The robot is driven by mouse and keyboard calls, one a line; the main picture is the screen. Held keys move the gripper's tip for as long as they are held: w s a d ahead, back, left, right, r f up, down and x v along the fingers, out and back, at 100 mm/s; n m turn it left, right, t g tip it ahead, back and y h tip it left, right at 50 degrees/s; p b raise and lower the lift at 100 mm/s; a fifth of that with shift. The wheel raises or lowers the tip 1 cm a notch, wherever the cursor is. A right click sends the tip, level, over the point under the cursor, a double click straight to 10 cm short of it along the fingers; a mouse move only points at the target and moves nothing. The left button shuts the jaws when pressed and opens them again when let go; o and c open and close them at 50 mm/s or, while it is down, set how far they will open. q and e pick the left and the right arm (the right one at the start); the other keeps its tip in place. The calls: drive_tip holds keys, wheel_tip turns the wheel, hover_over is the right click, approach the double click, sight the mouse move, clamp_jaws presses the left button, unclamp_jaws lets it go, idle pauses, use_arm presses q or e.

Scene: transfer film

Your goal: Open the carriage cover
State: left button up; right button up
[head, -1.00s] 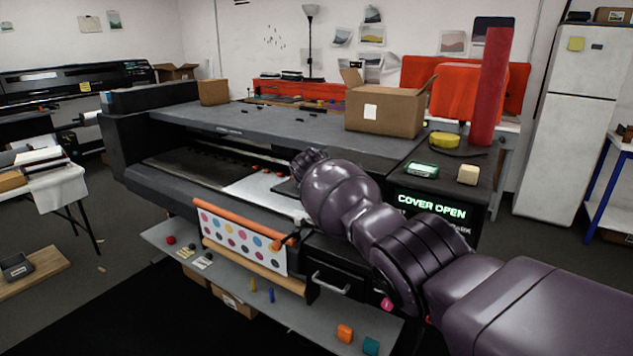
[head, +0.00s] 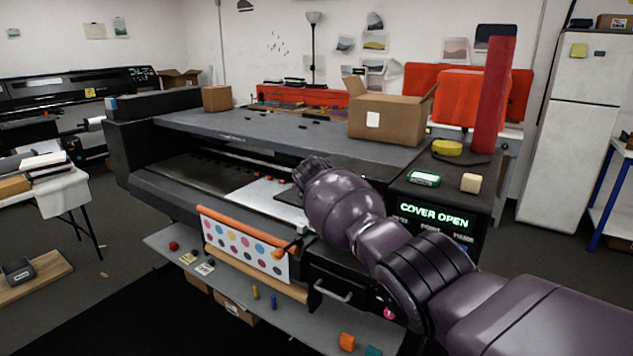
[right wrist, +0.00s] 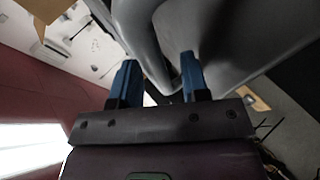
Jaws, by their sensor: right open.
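The carriage cover (head: 260,133) is the long grey top panel of the wide printer in the head view. A dark gap below its front edge shows the inside and a pale sheet (head: 262,195). The printer's display (head: 434,215) reads "COVER OPEN". My right arm reaches in from the lower right to the printer's front, and its hand hides part of the opening. In the right wrist view my right gripper (right wrist: 158,82) is open, its two blue fingers apart. A curved grey bar or edge lies just beyond and between the fingertips. Contact is unclear. My left gripper is not in view.
An open cardboard box (head: 388,122) and a smaller box (head: 216,98) stand on the printer top. A red roll (head: 492,95) stands upright at the right end, near a yellow tape roll (head: 447,147). A printed sheet (head: 243,245) hangs on the front above a grey shelf.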

drive_tip(key=shift+p+v, duration=1.05)
drive_tip(key=shift+v, duration=0.1)
drive_tip(key=v, duration=0.8)
drive_tip(key=shift+b, duration=0.3)
